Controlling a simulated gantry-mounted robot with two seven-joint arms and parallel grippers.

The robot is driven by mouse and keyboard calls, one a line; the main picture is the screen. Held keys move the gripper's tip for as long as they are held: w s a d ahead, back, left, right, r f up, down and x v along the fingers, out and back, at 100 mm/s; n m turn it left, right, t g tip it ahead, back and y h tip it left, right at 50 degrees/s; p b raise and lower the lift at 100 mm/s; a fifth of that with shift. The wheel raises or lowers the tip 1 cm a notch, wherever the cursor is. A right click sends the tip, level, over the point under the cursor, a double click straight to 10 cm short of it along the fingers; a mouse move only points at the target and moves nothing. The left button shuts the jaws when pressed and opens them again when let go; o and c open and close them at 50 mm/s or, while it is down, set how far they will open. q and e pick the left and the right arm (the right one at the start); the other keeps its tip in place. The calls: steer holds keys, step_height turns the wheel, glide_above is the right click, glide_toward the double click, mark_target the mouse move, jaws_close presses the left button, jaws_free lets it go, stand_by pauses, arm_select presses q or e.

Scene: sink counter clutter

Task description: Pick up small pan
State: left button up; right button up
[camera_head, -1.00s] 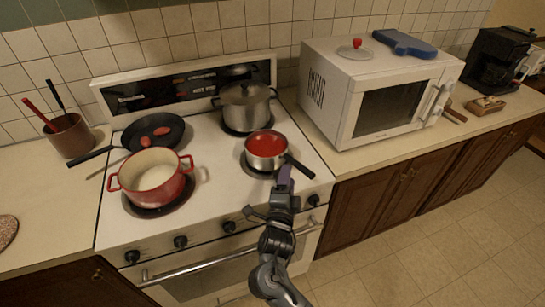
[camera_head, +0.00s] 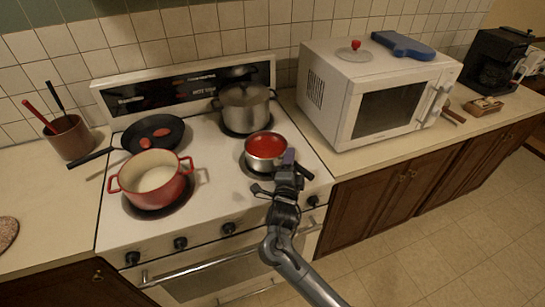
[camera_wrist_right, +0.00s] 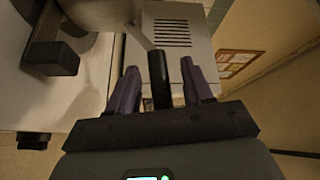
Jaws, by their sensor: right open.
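The small pan (camera_head: 264,147), silver with a red inside and a dark handle, sits on the front right burner. In the right wrist view the black handle (camera_wrist_right: 159,80) lies between the two spread purple fingers, with gaps on both sides. The pan's silver body (camera_wrist_right: 98,12) is at the upper left there. My right gripper is open. My left gripper is not in view.
A black frying pan (camera_head: 140,131) and a lidded steel pot (camera_head: 245,106) are behind. A white microwave (camera_head: 335,98) stands right of the stove (camera_head: 220,190).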

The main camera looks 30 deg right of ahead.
steer(key=shift+c, duration=0.5)
jaws_close()
steer(key=shift+r, duration=0.15)
